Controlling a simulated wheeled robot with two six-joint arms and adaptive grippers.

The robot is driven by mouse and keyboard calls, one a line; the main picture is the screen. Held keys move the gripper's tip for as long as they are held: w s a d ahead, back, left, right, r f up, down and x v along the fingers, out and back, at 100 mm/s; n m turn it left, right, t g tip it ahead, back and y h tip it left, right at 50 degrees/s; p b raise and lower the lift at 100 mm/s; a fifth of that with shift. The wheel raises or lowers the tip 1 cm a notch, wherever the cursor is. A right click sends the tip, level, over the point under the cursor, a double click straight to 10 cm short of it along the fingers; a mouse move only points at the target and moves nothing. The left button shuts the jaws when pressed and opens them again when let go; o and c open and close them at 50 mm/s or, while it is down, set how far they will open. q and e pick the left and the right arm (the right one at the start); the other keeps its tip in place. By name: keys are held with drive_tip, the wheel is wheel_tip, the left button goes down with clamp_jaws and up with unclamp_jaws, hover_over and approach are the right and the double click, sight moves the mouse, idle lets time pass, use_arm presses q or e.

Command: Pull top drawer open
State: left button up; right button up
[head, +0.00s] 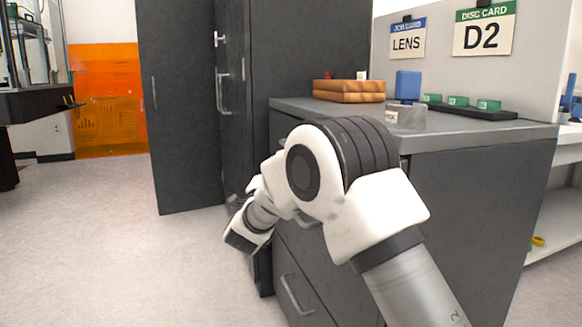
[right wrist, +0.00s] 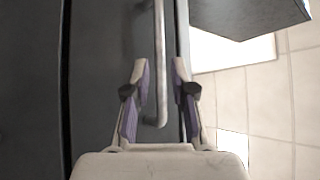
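A grey drawer cabinet (head: 470,210) stands at the right of the head view, with its drawer fronts facing left. My right arm crosses in front of it and hides most of the top drawer front and its handle. In the right wrist view a metal bar handle (right wrist: 160,40) runs between the fingers of my right gripper (right wrist: 160,68). The gripper is open, one finger on each side of the bar, with gaps visible. The wrist picture does not tell which drawer the handle belongs to. My left gripper is not in view.
A lower drawer handle (head: 296,296) shows below my arm. A tall dark cabinet (head: 300,50) with its door (head: 180,100) swung open stands behind. On the worktop (head: 450,132) are a wooden block stack (head: 349,91) and a clear box (head: 405,116). Floor at left is clear.

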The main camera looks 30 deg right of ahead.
drive_tip(key=b+x, duration=0.1)
drive_tip(key=x, duration=0.4)
drive_tip(key=shift+w+d+b, duration=0.25)
drive_tip(key=shift+d+b, duration=0.1)
drive_tip(key=shift+w+d+r, duration=0.15)
drive_tip(key=shift+r, duration=0.1)
clamp_jaws()
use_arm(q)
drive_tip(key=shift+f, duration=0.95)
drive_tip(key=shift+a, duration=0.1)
